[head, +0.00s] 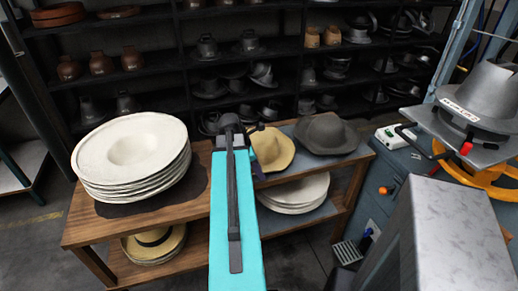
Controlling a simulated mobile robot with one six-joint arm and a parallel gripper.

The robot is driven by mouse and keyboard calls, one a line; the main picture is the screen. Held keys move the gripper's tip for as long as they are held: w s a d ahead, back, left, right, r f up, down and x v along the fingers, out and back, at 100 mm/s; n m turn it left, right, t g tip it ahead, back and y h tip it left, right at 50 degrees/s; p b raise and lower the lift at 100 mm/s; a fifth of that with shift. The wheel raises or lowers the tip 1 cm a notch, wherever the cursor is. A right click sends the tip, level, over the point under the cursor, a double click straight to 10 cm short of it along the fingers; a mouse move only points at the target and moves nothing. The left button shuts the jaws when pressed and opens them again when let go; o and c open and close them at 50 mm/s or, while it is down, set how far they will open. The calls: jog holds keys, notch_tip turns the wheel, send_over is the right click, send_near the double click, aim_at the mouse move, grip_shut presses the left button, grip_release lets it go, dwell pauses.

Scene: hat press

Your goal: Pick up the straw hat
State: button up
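A pale yellow hat (274,147), which looks like straw, sits on the table top, partly hidden by my arm. Another straw-coloured hat with a dark band (154,240) is on the shelf below, at the left. My teal arm reaches forward from the bottom middle. My gripper (232,122) is at its far end, just left of the yellow hat in the picture. I cannot tell whether it touches the hat, and its fingers are too dark and small to tell if they are open.
A stack of white hats (131,155) stands on the left of the wooden table (84,230). A dark grey hat (326,134) sits right of the yellow one. White hats (296,192) lie on the lower shelf. A metal press (478,98) stands at the right, dark shelves (160,88) behind.

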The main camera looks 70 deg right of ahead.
jog(key=shift+s+d+f, duration=0.1)
jog(key=shift+s+f, duration=0.05)
jog(key=shift+f, duration=0.2)
dwell(0.3)
grip_shut()
